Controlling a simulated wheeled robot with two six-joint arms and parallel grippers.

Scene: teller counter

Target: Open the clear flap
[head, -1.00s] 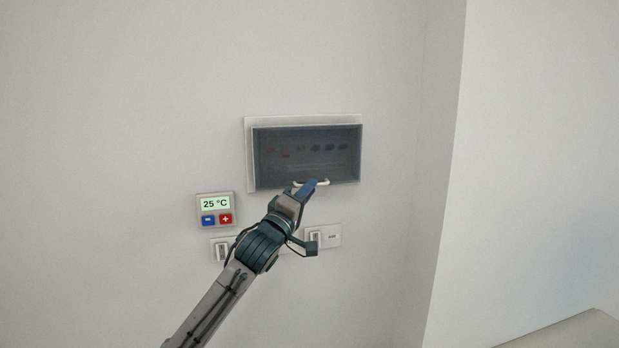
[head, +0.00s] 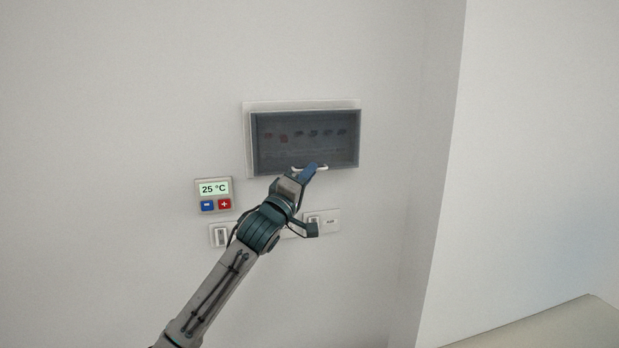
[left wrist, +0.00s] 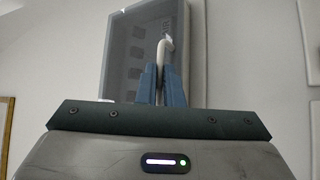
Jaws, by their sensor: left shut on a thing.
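The clear flap (head: 305,120) is a smoky see-through cover on a white wall box (head: 247,104). Red and dark switches show dimly through it. A white handle (head: 324,167) sits at the flap's lower edge. My left gripper (head: 311,171) is shut on this handle. In the left wrist view, the blue fingers (left wrist: 161,84) close on both sides of the white handle (left wrist: 161,50), with the flap (left wrist: 122,55) above. The flap stands out from the wall box's backing at its lower part. My right gripper is not in view.
A thermostat (head: 214,194) reading 25 °C is on the wall left of my gripper. Wall switches (head: 221,234) sit below it, partly behind my arm. A wall corner stands to the right, with a pale surface (head: 560,325) at lower right.

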